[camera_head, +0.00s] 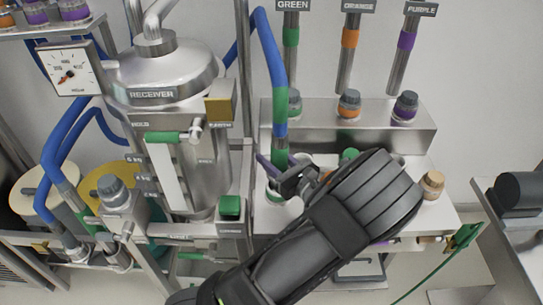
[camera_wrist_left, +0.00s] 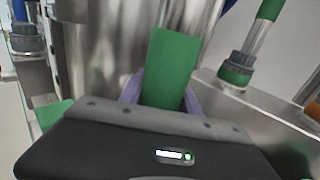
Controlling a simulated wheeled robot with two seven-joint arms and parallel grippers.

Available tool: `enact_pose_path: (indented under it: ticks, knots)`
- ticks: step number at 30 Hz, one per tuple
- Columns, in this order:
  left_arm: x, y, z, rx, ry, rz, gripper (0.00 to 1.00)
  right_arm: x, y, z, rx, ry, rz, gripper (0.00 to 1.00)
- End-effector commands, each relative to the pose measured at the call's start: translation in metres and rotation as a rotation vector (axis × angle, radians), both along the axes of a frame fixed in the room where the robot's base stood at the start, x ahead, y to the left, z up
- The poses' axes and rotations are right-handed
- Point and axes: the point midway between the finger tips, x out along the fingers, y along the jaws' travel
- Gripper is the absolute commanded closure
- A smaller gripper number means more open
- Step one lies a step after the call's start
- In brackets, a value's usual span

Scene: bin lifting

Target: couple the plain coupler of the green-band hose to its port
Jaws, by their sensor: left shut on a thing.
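The blue hose with green bands (camera_head: 270,50) hangs down from the top in the head view. My left gripper (camera_head: 279,168) is shut on its lower green sleeve. The wrist view shows this green sleeve (camera_wrist_left: 166,70) upright between the purple fingers (camera_wrist_left: 160,95). The hose's lower end (camera_head: 275,190) shows just below the fingers, close to the bench; I cannot tell whether it touches anything. A green-banded pipe (camera_head: 291,38) under the GREEN label ends in a grey fitting (camera_head: 293,103) on the back ledge. Which fitting is the port is unclear. My right gripper is not in view.
Orange (camera_head: 349,103) and purple (camera_head: 405,106) fittings stand along the steel ledge (camera_head: 330,130). A green-topped fitting (camera_head: 349,155) and a tan-topped one (camera_head: 432,182) stand in front. The steel receiver (camera_head: 170,75) with its gauge (camera_head: 68,68) stands left of the hose.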

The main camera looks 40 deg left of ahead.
Motion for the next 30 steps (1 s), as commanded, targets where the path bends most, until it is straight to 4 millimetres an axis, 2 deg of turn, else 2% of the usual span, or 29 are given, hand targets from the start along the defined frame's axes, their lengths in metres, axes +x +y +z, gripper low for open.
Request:
enact_pose_path:
  ticks: [7,19,30]
  knots:
    - [0.000,0.000,-0.002,0.002,0.000,0.000,1.00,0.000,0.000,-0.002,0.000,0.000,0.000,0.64]
    - [0.000,0.000,-0.021,0.002,-0.001,0.000,1.00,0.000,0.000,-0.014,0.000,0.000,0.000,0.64]
    - [0.000,0.000,-0.022,0.002,-0.001,0.000,1.00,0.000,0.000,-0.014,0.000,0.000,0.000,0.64]
